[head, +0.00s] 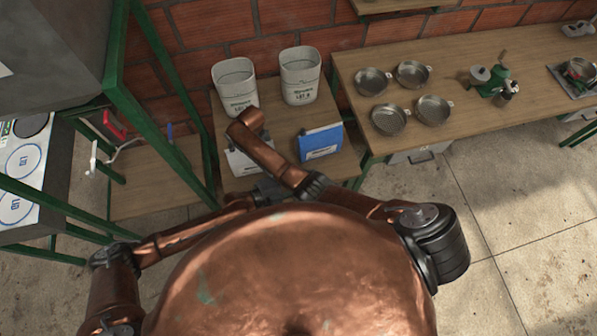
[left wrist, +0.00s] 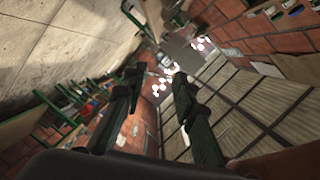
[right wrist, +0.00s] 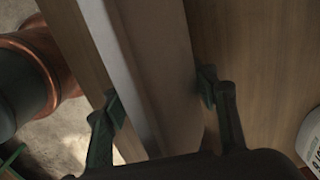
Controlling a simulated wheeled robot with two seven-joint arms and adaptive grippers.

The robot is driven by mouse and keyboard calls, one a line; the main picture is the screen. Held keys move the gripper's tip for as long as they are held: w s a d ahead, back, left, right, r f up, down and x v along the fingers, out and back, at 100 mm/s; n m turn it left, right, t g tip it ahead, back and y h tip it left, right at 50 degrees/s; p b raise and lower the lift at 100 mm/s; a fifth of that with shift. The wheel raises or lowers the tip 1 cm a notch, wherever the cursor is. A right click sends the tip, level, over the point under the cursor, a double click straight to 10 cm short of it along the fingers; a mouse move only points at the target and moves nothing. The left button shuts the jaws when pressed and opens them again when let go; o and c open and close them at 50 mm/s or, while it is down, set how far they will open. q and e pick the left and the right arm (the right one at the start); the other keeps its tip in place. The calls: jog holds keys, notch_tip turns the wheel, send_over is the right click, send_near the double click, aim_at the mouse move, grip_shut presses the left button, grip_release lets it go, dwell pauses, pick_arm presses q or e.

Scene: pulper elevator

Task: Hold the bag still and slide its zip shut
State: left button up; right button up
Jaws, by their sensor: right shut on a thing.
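A pale bag (head: 243,163) stands on the small wooden table, mostly hidden behind my right arm in the head view. In the right wrist view the bag (right wrist: 150,70) shows as a long, pale, narrow shape between the fingers. My right gripper (right wrist: 158,98) is shut on it, one finger on each side. My right gripper is hidden in the head view. My left gripper (left wrist: 158,76) is open and empty, pointing out across the room. The bag's zip cannot be made out in any view.
A blue bag (head: 320,142) stands right of the pale one. Two grey-white tubs (head: 235,86) (head: 300,76) stand behind. A long bench (head: 450,60) with several metal pans is at right. Green frame posts (head: 150,125) rise at left. A brick wall is behind.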

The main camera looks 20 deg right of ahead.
pick_arm(q)
jog(key=c, duration=0.3)
jog(key=w+a+t, duration=0.1)
jog(key=w+a, duration=0.1)
jog(key=w+a+m+t, duration=0.1)
jog(key=w+a, duration=0.1)
jog(key=w, duration=0.1)
jog(key=w+a+m+t, duration=0.1)
jog(key=w+a, duration=0.2)
jog(key=shift+w+f+y, duration=0.1)
jog(key=shift+w+y, duration=0.15)
jog(key=shift+y, duration=0.05)
grip_shut()
jog(key=w+a+r+m+t, duration=0.1)
jog(key=w+a+m+t, duration=0.25)
jog(key=w+a, duration=0.55)
jog(key=m+y, duration=0.3)
jog(key=m, duration=0.9)
send_near(229, 149)
jog(key=x, duration=0.5)
jog(key=shift+s+r, duration=0.1)
jog(key=shift+r, duration=0.05)
jog(key=shift+w+d, duration=0.35)
jog(key=shift+d, duration=0.25)
